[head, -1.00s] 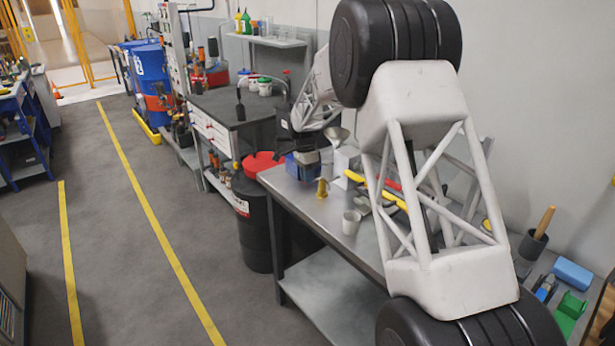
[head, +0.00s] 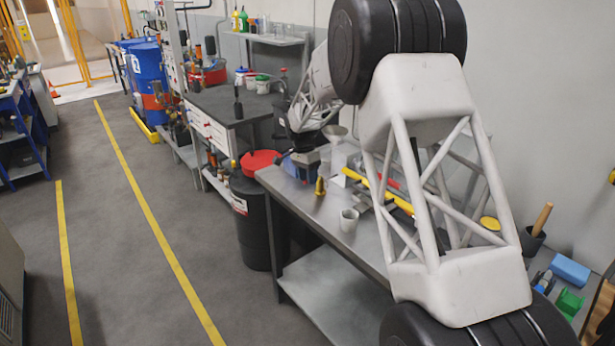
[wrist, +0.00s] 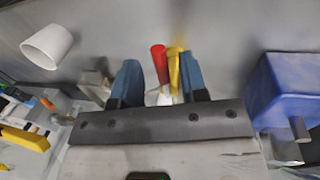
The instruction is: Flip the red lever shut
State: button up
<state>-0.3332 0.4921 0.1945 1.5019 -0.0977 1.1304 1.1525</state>
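The red lever (wrist: 159,63) stands up between the two blue fingers of my gripper (wrist: 160,82) in the wrist view. A yellow brass-coloured part (wrist: 176,68) is right beside it, and a pale metal piece shows below the lever. My fingers are spread apart with gaps at both sides, and I see no contact. The lever's base is hidden behind the gripper's dark bar. In the head view, a small brass fitting (head: 320,187) stands on the metal bench (head: 294,193); the lever cannot be made out there.
A white cup (head: 349,219) stands on the bench near the fitting; it also shows in the wrist view (wrist: 47,45). A blue box (wrist: 287,88) is close on the gripper's right. Yellow-handled tools (head: 396,201) lie behind the cup. The bench's front edge is near.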

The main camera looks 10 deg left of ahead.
notch_tip(320, 180, up, 8)
jog(key=w+a, duration=0.1)
jog(key=shift+f, duration=0.2)
dwell(0.6)
jog(key=shift+a, duration=0.1)
jog(key=s+d+r+n+t, duration=0.1)
jog(key=s+d+r, duration=0.4)
jog(key=s+d, duration=0.3)
jog(key=s+d+r+n+y, duration=0.1)
jog(key=s+d+r+n, duration=0.1)
jog(key=s+d+r, duration=0.6)
jog(key=s+d+r+n+t, duration=0.1)
jog(key=s+d+r, duration=0.25)
jog(key=s, duration=0.65)
jog(key=s+d+f+n, duration=0.1)
jog(key=s+d+f, duration=0.1)
jog(key=s, duration=0.9)
jog(key=s+d+f+n+t, duration=0.1)
jog(key=s+d, duration=0.4)
jog(key=s, duration=0.6)
jog(key=s+d+f+n+t, duration=0.1)
jog(key=s+d+f+n, duration=0.1)
jog(key=s, duration=0.8)
jog(key=shift+s+d+f+n, duration=0.3)
jog(key=shift+s+d+f, duration=0.15)
jog(key=shift+d, duration=0.35)
